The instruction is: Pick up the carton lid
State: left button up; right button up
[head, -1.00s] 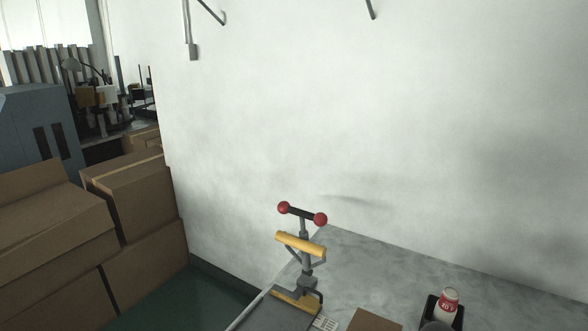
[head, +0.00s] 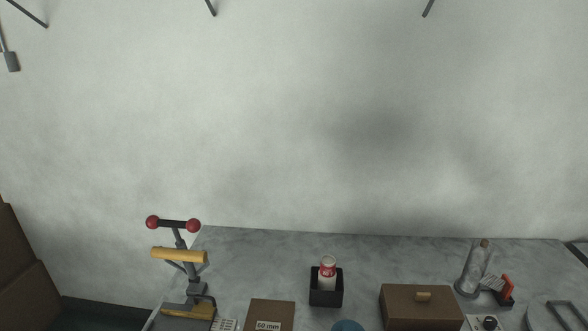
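A brown box-like piece (head: 421,312) with a small tan handle (head: 423,296) on top sits on the grey table at the lower right of the head view. It looks like the carton lid, but I cannot tell whether it lies on a carton or directly on the table. A brown carton (head: 272,310) labelled 60 mm is at the bottom centre-left, cut off by the picture edge. Neither of my grippers is in view.
On the grey table (head: 260,250) stand a press (head: 182,262) with red knobs and a yellow bar, a black holder (head: 326,292) with a red-and-white bottle (head: 327,270), a blue round thing (head: 348,326), a glass bottle (head: 473,268) and a red-handled tool (head: 507,288). A wall rises behind.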

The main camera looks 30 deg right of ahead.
aim_at(406, 307)
jog(key=z, duration=1.75)
jog(key=l, duration=0.45)
jog(key=i+l, duration=0.15)
jog(key=l, duration=0.7)
jog(key=l+u, duration=0.2)
jog(key=u, duration=0.15)
jog(key=l+u, duration=0.15)
jog(key=u, duration=0.25)
jog(key=l+u, duration=0.35)
jog(key=i+j, duration=0.05)
jog(key=j, duration=0.05)
